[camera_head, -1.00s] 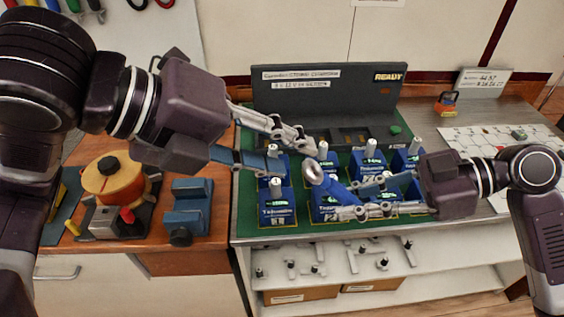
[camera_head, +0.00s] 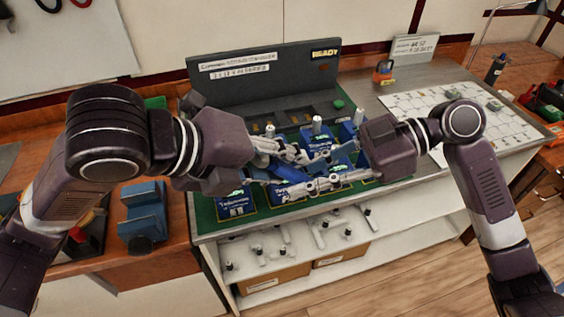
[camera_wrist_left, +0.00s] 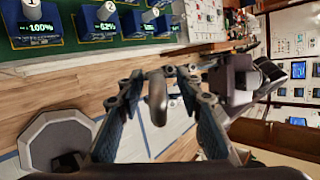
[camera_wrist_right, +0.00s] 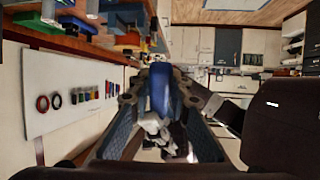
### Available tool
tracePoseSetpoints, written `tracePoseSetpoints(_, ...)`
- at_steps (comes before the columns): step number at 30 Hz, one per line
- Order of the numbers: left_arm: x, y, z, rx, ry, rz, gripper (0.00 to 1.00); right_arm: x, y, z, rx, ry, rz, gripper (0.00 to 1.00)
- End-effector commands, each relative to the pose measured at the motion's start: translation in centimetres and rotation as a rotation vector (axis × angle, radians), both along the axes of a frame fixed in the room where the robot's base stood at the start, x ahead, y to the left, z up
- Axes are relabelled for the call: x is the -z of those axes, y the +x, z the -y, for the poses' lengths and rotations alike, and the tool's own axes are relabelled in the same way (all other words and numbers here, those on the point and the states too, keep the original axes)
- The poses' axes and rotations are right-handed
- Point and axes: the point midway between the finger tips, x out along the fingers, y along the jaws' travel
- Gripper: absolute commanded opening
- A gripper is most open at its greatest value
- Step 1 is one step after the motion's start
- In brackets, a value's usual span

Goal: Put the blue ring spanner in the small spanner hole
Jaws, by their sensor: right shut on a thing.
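The blue ring spanner's blue handle (camera_wrist_right: 160,88) sits between the fingers of my right gripper (camera_wrist_right: 158,92), which is shut on it. Its grey metal ring end (camera_wrist_left: 157,100) is between the fingers of my left gripper (camera_wrist_left: 160,80), which look spread with gaps on both sides of the ring. In the head view my left gripper (camera_head: 292,152) and right gripper (camera_head: 292,190) meet closely above the blue breaker blocks, and the spanner is mostly hidden there. The small spanner hole cannot be made out; a pale tool board (camera_wrist_right: 80,90) shows in the right wrist view.
Several blue breaker blocks (camera_head: 237,203) with upright pegs stand on the green mat below my grippers. A dark console (camera_head: 265,85) is behind them. A blue stand (camera_head: 146,208) is on the wooden bench at left. Grey parts lie on the shelf below.

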Motion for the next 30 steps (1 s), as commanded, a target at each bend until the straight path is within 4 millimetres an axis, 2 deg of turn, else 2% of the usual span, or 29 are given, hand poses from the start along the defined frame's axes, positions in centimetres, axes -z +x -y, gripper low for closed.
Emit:
tracePoseSetpoints(8, 0.15, 0.09, 0.13, 0.000, 0.000, 0.000, 0.33, -0.04, 0.01, -0.01, 0.000, 0.001, 0.000, 0.00)
tracePoseSetpoints(18, 0.01, 0.02, 0.22, 0.002, -0.005, 0.001, 0.00, 0.03, -0.04, -0.05, -0.002, 0.000, -0.001, 0.00)
tracePoseSetpoints(19, -0.01, 0.02, 0.24, 0.003, -0.005, 0.002, 0.00, 0.05, -0.04, -0.05, -0.002, 0.000, -0.001, 0.00)
tracePoseSetpoints(20, -0.03, 0.01, 0.26, 0.003, -0.006, 0.002, 0.22, 0.06, -0.05, -0.06, -0.002, 0.000, -0.001, 0.00)
tracePoseSetpoints(23, -0.08, -0.01, 0.30, 0.004, -0.007, 0.003, 0.33, 0.08, -0.07, -0.07, -0.001, -0.001, -0.002, 0.00)
tracePoseSetpoints(30, 0.02, 0.04, 0.19, 0.002, -0.004, 0.001, 0.33, 0.02, -0.02, -0.03, -0.001, 0.000, 0.000, 0.00)
